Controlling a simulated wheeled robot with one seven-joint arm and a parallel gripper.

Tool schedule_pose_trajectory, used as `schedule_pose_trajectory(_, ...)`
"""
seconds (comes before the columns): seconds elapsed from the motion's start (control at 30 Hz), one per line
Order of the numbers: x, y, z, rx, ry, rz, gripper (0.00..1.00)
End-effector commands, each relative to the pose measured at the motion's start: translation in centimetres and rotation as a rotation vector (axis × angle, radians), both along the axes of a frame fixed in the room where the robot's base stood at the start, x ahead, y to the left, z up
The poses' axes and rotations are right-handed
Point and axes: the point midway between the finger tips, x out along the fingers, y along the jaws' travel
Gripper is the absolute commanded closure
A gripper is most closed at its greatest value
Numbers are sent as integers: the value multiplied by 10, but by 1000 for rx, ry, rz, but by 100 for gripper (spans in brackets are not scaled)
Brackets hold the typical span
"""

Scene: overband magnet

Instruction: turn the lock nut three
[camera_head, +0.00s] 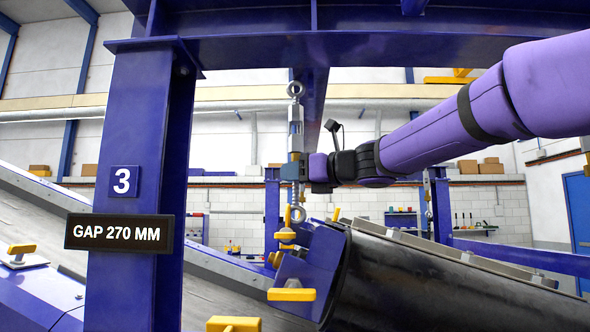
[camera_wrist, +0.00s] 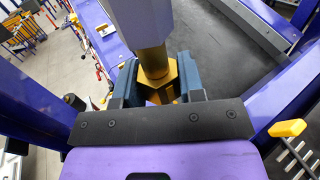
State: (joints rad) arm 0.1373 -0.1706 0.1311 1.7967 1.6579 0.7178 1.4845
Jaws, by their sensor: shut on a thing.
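The blue column with the plate "3" (camera_head: 124,181) stands at the left in the head view. Beside it a grey turnbuckle (camera_head: 296,115) hangs upright from the overhead beam, with an eye at each end. In the wrist view its pale body (camera_wrist: 143,25) runs down to a gold threaded rod (camera_wrist: 153,60) and a brass lock nut (camera_wrist: 172,88). My gripper (camera_head: 292,172) reaches in from the right. In the wrist view its teal jaws (camera_wrist: 157,85) are shut on the lock nut from both sides. The jaws largely hide the nut in the head view.
A sign reading "GAP 270 MM" (camera_head: 119,233) is on the column. Below the gripper are the lower eye (camera_head: 296,214), yellow handles (camera_head: 291,294) and a large black drum-like body (camera_head: 420,275). A blue beam (camera_head: 370,50) crosses above my arm.

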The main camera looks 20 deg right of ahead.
Motion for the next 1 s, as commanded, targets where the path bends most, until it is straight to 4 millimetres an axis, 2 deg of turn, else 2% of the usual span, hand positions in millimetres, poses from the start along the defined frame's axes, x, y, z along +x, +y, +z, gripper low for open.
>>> schedule_pose_trajectory(0.3,0,0,0,1,-1,-198,100)
schedule_pose_trajectory(0.77,0,0,0,-1,-1,-247,100)
schedule_pose_trajectory(1.0,0,0,0,2,-1,-381,100)
